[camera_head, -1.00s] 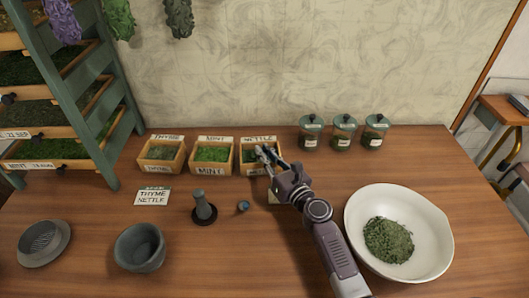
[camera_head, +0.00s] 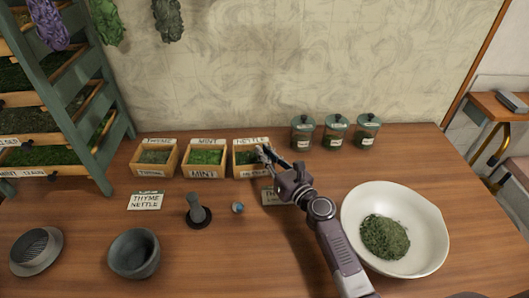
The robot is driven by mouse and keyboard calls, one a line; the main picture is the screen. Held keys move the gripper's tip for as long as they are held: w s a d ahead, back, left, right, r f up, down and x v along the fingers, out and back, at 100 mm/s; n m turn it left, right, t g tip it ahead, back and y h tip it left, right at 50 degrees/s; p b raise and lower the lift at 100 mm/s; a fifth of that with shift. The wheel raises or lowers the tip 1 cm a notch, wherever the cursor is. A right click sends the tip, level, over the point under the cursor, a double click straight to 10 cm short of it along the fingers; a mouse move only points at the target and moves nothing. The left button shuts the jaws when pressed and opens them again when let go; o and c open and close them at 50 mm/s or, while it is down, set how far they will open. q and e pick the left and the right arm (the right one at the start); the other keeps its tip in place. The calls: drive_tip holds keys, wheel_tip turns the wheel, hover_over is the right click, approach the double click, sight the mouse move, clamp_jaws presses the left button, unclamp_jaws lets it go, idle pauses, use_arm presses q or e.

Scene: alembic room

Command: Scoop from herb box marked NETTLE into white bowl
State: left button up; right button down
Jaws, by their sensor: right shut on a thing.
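The herb box marked NETTLE (camera_head: 243,158) is the right one of three small wooden boxes at the back of the table, with dark green herb in it. My right gripper (camera_head: 265,156) is over its right side, shut on a thin tool, likely a scoop, that is mostly hidden by the gripper. I cannot tell whether the tool's end is in the herb. The white bowl (camera_head: 426,232) stands at the right, with a heap of chopped green herb (camera_head: 385,237) in it. My left gripper is not in view.
The THYME box (camera_head: 154,158) and MINT box (camera_head: 205,158) stand to the left. Three lidded jars (camera_head: 335,132) stand at the back right. A card (camera_head: 146,201), pestle (camera_head: 197,211), mortar (camera_head: 134,254) and sieve (camera_head: 36,251) are at left. A small card (camera_head: 272,197) lies by my right arm.

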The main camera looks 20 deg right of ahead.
drive_tip(key=shift+r+p, duration=3.85)
drive_tip(key=shift+r, duration=0.25)
drive_tip(key=shift+f, duration=0.1)
